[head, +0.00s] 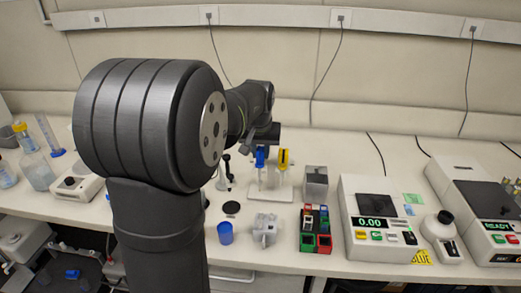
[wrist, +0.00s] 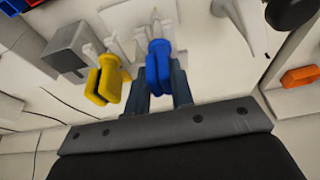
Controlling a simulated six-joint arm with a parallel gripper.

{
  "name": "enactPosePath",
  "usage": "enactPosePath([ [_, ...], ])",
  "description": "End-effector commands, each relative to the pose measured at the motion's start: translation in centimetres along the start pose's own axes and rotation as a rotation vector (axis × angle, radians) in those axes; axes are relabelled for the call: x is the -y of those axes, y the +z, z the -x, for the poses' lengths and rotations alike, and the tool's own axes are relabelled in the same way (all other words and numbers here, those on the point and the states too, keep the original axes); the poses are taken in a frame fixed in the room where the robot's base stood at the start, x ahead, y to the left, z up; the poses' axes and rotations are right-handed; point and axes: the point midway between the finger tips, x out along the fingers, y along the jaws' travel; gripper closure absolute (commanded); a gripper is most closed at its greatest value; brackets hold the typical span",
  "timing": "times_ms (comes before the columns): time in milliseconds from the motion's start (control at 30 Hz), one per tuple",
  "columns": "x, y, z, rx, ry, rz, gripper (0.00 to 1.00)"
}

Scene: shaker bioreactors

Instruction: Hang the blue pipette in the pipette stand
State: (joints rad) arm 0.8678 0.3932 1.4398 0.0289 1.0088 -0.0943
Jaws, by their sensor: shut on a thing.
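The blue pipette (head: 260,157) is upright at the pipette stand in the head view. In the wrist view the blue pipette (wrist: 158,62) sits between the two fingers of my gripper (wrist: 160,88), which is shut on it. The pipette stand (head: 267,191) is white, with a flat base on the bench. A yellow pipette (head: 283,158) is on the stand just right of the blue one; it also shows in the wrist view (wrist: 105,78). I cannot tell whether the blue pipette rests in its holder or is slightly apart from it.
A grey box (head: 315,183) stands right of the stand. A rack of coloured blocks (head: 307,243), a blue cup (head: 225,233) and a grey device (head: 265,230) are nearer the front edge. A scale (head: 375,245) is farther right. My arm covers much of the left side.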

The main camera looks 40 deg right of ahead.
Motion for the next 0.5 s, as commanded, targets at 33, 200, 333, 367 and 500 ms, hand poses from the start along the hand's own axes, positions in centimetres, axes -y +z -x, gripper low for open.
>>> enactPosePath([
  [33, 0.0, 0.0, -0.02, 0.0, 0.0, 0.0, 1.0],
  [200, 0.0, 0.0, -0.02, 0.0, 0.0, 0.0, 1.0],
  [333, 0.0, 0.0, -0.02, 0.0, 0.0, 0.0, 0.55],
  [367, 0.0, 0.0, -0.02, 0.0, 0.0, 0.0, 0.53],
  [500, 0.0, 0.0, -0.02, 0.0, 0.0, 0.0, 0.53],
])
